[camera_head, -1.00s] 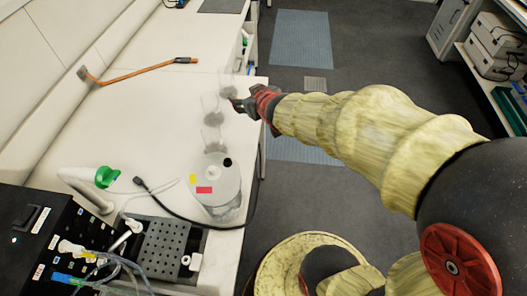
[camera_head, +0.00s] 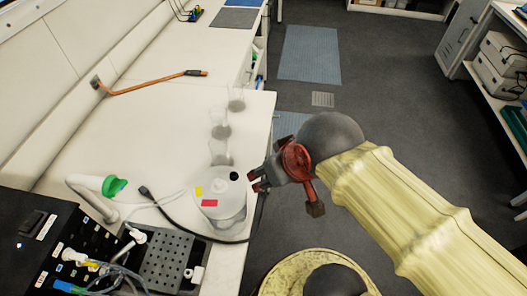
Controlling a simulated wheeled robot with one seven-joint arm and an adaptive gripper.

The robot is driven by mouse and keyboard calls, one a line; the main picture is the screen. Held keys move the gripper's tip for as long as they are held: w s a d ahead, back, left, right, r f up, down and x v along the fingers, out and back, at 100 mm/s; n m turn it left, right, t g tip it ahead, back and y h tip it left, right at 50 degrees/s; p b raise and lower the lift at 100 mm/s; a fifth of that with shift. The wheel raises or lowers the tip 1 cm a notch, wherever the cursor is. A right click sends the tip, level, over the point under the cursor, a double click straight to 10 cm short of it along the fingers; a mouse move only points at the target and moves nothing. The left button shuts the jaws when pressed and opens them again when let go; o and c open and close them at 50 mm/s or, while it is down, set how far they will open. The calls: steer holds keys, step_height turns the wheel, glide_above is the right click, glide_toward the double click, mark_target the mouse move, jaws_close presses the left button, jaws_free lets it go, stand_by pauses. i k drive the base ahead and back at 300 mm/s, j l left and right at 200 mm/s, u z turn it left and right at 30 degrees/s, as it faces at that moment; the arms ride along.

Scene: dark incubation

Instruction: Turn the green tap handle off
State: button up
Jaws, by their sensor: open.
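The green tap handle (camera_head: 114,187) sits on the end of a white tap (camera_head: 90,186) at the left, over the bench. My gripper (camera_head: 256,180) is open and empty, with its fingers pointing left. It is just right of the white round container's top, near the bench's right edge, and well to the right of the green handle. Whether its fingers touch the container cannot be told.
The white round container (camera_head: 228,212) with yellow and red labels stands between my gripper and the tap. Several clear glass vessels (camera_head: 220,130) stand behind it. A perforated dark block (camera_head: 168,262) and a black cable (camera_head: 180,218) lie in front. An orange-handled tool (camera_head: 150,86) lies farther back.

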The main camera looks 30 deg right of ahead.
mark_target(111, 186)
steer(key=i+j+u, duration=0.1)
steer(key=u, duration=1.2)
